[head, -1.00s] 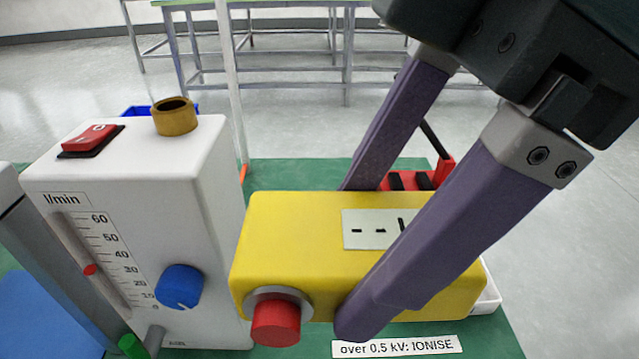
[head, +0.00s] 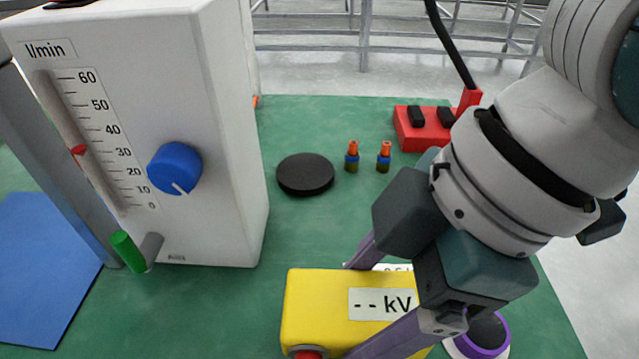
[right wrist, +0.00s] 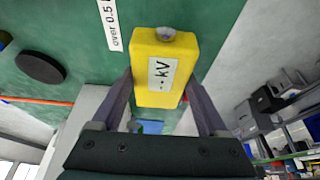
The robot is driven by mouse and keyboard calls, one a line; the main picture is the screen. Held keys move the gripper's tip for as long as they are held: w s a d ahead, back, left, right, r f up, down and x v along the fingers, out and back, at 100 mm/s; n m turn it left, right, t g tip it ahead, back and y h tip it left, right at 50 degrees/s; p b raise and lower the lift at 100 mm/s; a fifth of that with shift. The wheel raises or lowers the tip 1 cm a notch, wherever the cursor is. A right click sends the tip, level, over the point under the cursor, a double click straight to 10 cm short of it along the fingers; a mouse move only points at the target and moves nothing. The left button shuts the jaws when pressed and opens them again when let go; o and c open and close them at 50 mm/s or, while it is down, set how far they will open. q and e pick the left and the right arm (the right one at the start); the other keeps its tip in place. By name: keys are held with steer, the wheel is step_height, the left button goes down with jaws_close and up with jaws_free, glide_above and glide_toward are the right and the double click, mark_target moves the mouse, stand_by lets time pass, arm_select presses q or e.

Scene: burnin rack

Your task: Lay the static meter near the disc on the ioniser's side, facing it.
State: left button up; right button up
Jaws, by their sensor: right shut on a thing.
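The static meter (head: 335,290) is a yellow box with a "-- kV" display and a red end at the bottom of the head view. My right gripper (right wrist: 160,95) is shut on it, one purple finger on each side. In the right wrist view the meter (right wrist: 148,97) hangs between the fingers, over the green mat. The black disc (head: 305,174) lies flat on the mat, beyond the meter and apart from it. It also shows in the right wrist view (right wrist: 40,68). I cannot tell which thing is the ioniser. My left gripper is out of view.
A tall white box with an l/min scale and blue knob (head: 135,120) stands left of the disc. Two small orange-topped parts (head: 352,157) and a red block with black switches (head: 424,130) are right of it. A purple-ringed round thing (head: 504,340) is at lower right. Green mat (head: 215,310) is bare before the disc.

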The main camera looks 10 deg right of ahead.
mark_target(362, 321)
steer(key=shift+f, duration=1.45)
steer(key=shift+f+b, duration=0.15)
steer(key=shift+b, duration=0.15)
steer(key=o, duration=1.4)
